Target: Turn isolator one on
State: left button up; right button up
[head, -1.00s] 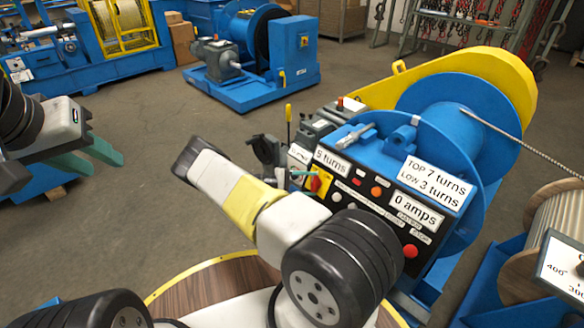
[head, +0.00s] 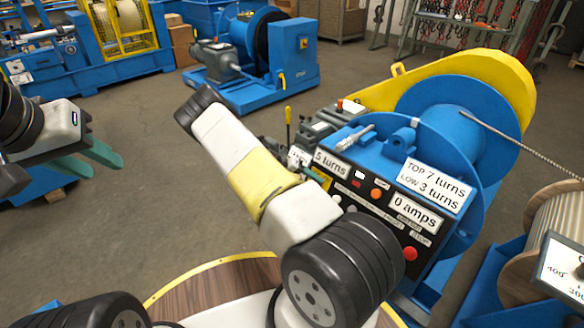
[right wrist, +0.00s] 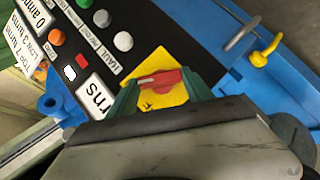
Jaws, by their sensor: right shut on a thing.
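The isolator's red handle (right wrist: 160,80) sits on a yellow plate (right wrist: 172,98) on the black panel, seen in the right wrist view. My right gripper (right wrist: 160,88) is shut on the red handle, with one green finger on either side of it. In the head view, a green fingertip of my right gripper (head: 321,178) shows at the panel's left end, and my forearm hides the handle. Any isolator number is not readable. My left gripper (head: 88,160) is open and empty at the left, over the floor and away from the machine.
The panel bears a red button (head: 410,253), an orange button (head: 376,193) and a "0 amps" display (head: 415,210). A yellow hook (right wrist: 265,52) stands beside the panel. A wooden round top (head: 215,295) lies in front.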

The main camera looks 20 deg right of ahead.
jog(key=shift+s+m+t+y, duration=0.1)
jog(key=shift+m+t+y, duration=0.4)
jog(key=shift+m, duration=0.5)
jog(key=o, duration=1.4)
jog(key=shift+c, duration=0.2)
jog(key=shift+r, duration=0.1)
jog(key=v, duration=0.7)
jog(key=shift+r, duration=0.4)
jog(key=shift+a, duration=0.1)
